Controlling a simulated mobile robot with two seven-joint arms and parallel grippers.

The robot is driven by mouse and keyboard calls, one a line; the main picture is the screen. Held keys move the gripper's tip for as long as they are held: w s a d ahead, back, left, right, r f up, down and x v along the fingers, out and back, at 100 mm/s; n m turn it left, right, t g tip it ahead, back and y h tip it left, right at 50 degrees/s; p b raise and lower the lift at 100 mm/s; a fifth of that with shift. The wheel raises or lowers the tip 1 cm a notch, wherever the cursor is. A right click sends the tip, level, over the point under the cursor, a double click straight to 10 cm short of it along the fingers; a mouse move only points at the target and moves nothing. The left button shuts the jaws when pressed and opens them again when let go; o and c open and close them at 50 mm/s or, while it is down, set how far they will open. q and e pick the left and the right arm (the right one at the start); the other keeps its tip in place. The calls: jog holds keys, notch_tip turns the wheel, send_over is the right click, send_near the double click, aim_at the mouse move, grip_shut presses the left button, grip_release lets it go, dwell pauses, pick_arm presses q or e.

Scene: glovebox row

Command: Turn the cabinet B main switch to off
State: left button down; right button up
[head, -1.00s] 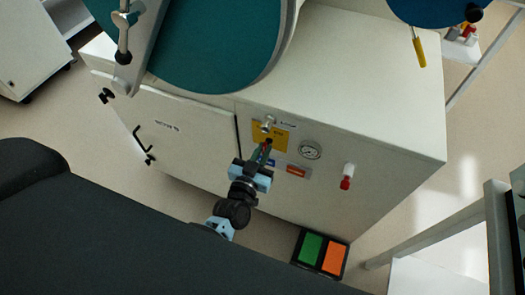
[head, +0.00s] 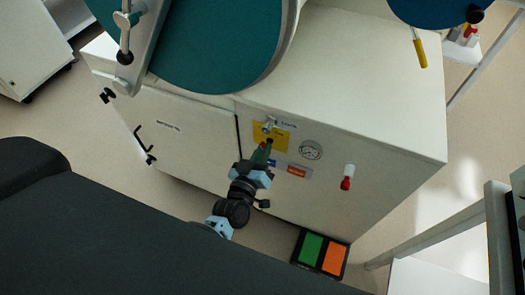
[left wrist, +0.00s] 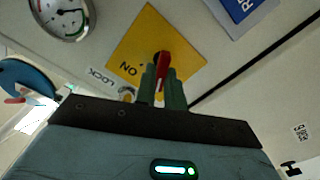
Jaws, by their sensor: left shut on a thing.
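The main switch has a red handle (left wrist: 164,62) on a yellow plate (head: 270,139) on the front of the white cabinet (head: 385,185). The yellow plate also fills the middle of the left wrist view (left wrist: 140,42), with the word ON beside the handle. My left gripper (head: 264,150) is at the plate, its green fingers (left wrist: 163,88) shut on the red handle. The fingers hide part of the handle in the left wrist view and nearly all of it in the head view. I cannot read the cabinet's letter. My right gripper is not in view.
A silver lock knob (head: 268,125) sits just above the switch. A gauge (head: 310,150), an orange label (head: 297,171) and a red-tipped valve (head: 346,178) are to its right. A green and orange pedal box (head: 320,253) is on the floor. A black door handle (head: 143,143) is at left.

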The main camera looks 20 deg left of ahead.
pick_arm(q)
jog(key=shift+n, duration=0.3)
jog(key=c, duration=1.5)
grip_release()
jog(key=shift+s, duration=0.1)
jog(key=s, duration=0.7)
jog(key=shift+s+a, duration=0.15)
jog(key=shift+s, duration=0.15)
jog(key=shift+s, duration=0.1)
